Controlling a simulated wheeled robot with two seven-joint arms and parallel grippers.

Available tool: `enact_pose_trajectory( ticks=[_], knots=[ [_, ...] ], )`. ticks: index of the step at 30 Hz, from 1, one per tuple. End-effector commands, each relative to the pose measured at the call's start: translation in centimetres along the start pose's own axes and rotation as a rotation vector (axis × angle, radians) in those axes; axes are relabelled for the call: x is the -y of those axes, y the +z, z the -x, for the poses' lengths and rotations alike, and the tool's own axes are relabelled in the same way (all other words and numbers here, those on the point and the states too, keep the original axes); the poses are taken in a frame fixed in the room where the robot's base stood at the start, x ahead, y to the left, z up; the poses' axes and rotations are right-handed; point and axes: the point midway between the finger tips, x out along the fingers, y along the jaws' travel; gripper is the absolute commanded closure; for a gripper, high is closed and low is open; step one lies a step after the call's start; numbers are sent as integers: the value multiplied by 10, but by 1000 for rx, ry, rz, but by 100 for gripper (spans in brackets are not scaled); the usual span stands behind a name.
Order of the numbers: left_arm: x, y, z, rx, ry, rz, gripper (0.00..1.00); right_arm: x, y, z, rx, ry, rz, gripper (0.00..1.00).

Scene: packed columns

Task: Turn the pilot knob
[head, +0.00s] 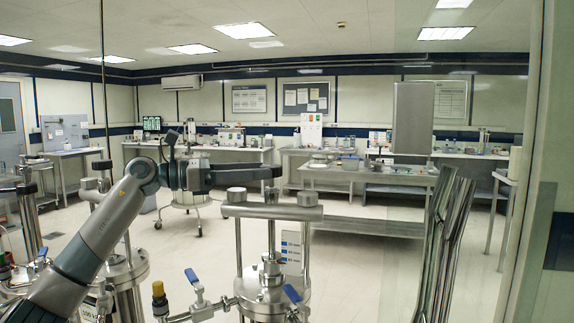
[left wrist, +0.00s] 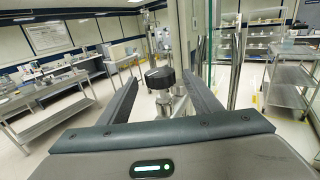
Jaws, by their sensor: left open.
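No label shows which knob is the pilot knob. A yellow-topped knob (head: 158,288) stands lower left. My right gripper is not in view.
Blue-handled valves (head: 192,277) and steel pipework fill the foreground around the central vessel (head: 258,296). Tall bent metal pieces (head: 450,240) and a glass edge (head: 535,150) stand at right. Benches with equipment (head: 365,177) line the back. Open floor (head: 365,265) lies between.

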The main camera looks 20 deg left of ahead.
Motion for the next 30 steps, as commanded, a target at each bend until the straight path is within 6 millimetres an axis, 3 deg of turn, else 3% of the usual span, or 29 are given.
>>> enact_pose_trajectory(
  ticks=[9, 15, 28, 30],
  knots=[
    [1, 2, -56, -1, -2, 1, 42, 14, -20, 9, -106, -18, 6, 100],
    [0, 1, -76, 0, -1, 0, 42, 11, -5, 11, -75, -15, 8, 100],
    [0, -1, -81, -1, 0, 0, 42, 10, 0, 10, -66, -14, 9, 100],
    [0, -1, -81, -1, 1, 0, 59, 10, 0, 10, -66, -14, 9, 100]
  ],
)
